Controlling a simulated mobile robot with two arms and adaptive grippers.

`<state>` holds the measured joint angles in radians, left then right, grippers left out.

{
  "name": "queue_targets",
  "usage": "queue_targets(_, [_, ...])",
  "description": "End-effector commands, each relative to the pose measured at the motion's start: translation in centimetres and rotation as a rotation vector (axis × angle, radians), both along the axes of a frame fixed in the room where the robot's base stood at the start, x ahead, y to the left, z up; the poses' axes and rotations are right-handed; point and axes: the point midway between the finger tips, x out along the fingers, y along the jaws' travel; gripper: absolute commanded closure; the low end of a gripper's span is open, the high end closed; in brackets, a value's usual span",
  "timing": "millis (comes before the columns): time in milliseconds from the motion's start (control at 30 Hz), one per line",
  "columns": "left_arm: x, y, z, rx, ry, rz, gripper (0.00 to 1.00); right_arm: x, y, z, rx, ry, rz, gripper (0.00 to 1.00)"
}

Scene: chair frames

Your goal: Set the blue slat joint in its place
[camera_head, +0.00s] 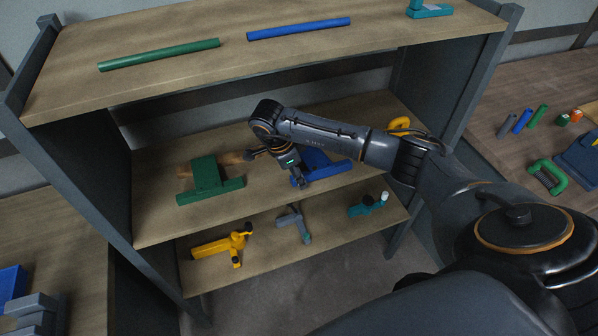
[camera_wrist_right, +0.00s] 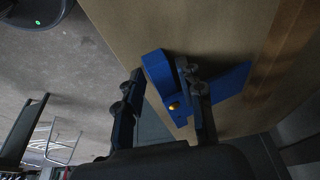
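A blue piece (camera_head: 325,165) with a flat base, which I take as the blue slat joint, lies on the middle shelf board (camera_head: 160,224). It also shows in the right wrist view (camera_wrist_right: 230,80), with a small yellow dot on it. My right gripper (camera_head: 299,180) reaches down at its left end. In the right wrist view the two fingers of the gripper (camera_wrist_right: 163,88) stand apart, with one end of the blue piece between them and one finger overlapping it. I cannot tell whether they touch it. My left gripper is not in view.
A green block piece (camera_head: 207,180) stands left of my gripper, in front of a wooden piece. A yellow part (camera_head: 222,244), a grey part (camera_head: 294,222) and a teal part (camera_head: 368,205) lie on the lower shelf. Green (camera_head: 160,55) and blue (camera_head: 298,28) bars lie on top.

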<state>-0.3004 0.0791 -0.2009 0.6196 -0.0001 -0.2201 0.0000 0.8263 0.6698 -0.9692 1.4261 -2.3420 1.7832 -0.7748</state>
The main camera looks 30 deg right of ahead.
Motion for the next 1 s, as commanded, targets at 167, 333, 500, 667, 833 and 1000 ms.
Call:
queue_targets(167, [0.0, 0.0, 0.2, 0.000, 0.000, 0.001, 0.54, 0.1, 0.0, 0.4, 0.000, -0.004, -0.001, 1.00])
queue_targets(333, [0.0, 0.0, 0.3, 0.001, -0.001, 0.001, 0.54, 0.1, -0.1, 0.5, -0.001, -0.004, -0.001, 1.00])
queue_targets(500, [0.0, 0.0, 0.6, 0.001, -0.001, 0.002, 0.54, 0.1, -0.1, 1.0, -0.001, -0.005, 0.000, 1.00])
queue_targets(667, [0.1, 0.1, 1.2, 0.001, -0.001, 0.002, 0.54, 0.1, -0.1, 1.8, -0.001, -0.005, 0.000, 1.00])
queue_targets(833, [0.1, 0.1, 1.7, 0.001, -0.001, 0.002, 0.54, 0.1, -0.1, 2.7, -0.001, -0.006, -0.001, 1.00])
queue_targets(1000, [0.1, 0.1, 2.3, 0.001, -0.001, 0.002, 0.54, 0.1, -0.1, 3.5, -0.001, -0.005, -0.002, 1.00])
